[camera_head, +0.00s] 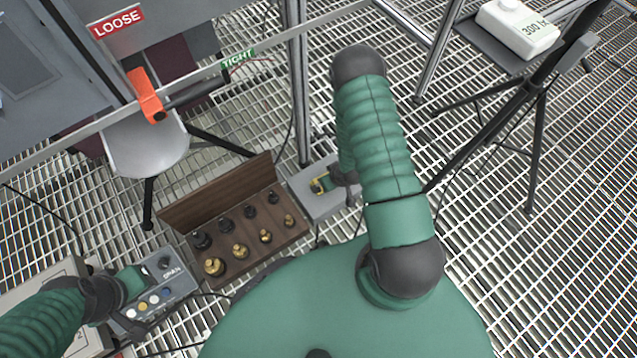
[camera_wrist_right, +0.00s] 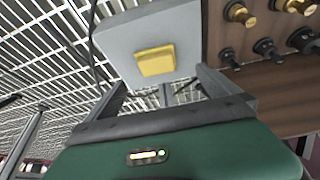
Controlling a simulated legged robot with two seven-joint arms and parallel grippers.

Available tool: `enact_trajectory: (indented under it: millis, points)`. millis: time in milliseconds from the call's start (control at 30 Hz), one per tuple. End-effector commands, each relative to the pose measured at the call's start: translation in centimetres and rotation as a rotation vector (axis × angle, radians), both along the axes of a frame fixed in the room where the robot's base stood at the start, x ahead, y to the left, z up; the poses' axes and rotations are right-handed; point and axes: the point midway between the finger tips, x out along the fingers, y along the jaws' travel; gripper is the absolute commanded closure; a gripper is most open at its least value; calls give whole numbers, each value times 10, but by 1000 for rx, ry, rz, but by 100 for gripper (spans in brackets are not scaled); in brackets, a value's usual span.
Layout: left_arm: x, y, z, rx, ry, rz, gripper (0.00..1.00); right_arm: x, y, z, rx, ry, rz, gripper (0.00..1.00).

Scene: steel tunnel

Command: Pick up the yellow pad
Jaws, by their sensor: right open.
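The yellow pad (camera_wrist_right: 155,61) is a small flat square block lying on top of a light grey box (camera_wrist_right: 182,22) in the right wrist view. In the head view the pad (camera_head: 318,186) shows only partly, on the grey box (camera_head: 318,205), with the end of my right arm over it. My right gripper (camera_wrist_right: 162,88) is open and empty, its two dark fingers apart and pointing toward the pad, short of it in the picture. My left gripper (camera_head: 138,280) is at a grey control box (camera_head: 160,292) at lower left; its fingers are not clear.
A wooden case (camera_head: 285,238) with several brass and black fittings stands left of the grey box. A metal post (camera_head: 300,90) rises behind it. The grating at right is mostly clear.

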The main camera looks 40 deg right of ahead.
Motion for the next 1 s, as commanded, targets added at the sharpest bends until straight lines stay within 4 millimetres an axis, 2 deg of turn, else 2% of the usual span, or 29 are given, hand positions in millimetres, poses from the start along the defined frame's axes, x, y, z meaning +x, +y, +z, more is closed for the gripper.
enact_trajectory:
  millis: [33, 133, 367, 633, 900, 1000]
  points:
    - [0, 0, -17, 0, 0, 0, 65, 5, -2, -23, 1, 0, -1, 0]
    - [0, 0, -30, 0, 0, -1, 65, 14, -4, -44, 3, 0, -1, 0]
    - [0, -1, -42, 0, 0, -1, 65, 25, -6, -61, 1, -1, -1, 0]
    - [0, -1, -86, 0, 0, -1, 65, 48, -14, -101, 2, 1, 0, 0]
    - [0, -1, -84, 0, 0, -1, 65, 51, -15, -100, 2, 1, -1, 1]
    - [0, -1, -83, 0, 0, -1, 65, 51, -15, -100, 2, 1, -1, 14]
